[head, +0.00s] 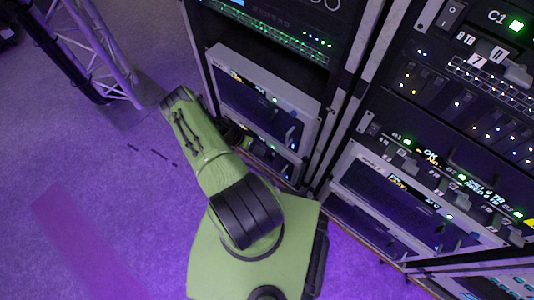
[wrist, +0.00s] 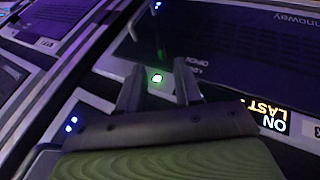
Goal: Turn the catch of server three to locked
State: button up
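My gripper (wrist: 158,72) is close in front of a dark server face (wrist: 230,55) with a pale frame. Its two fingers are apart, on either side of a small green light (wrist: 156,79), with nothing visible held between them. I cannot make out a catch or a server number, so I cannot tell which unit is server three. In the head view my green arm reaches to the left rack, beside a lower server (head: 272,147); the fingertips are hidden there.
A larger pale-framed server (head: 262,98) sits above the lower one in the left rack. The right rack holds drive bays (head: 470,110) and another pale-framed unit (head: 400,200). A metal truss (head: 95,50) stands at the upper left. The purple floor (head: 90,200) on the left is mostly clear.

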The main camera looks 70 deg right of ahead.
aim_at(268, 156)
jog(key=b+x, duration=0.2)
jog(key=x, duration=0.6)
grip_shut()
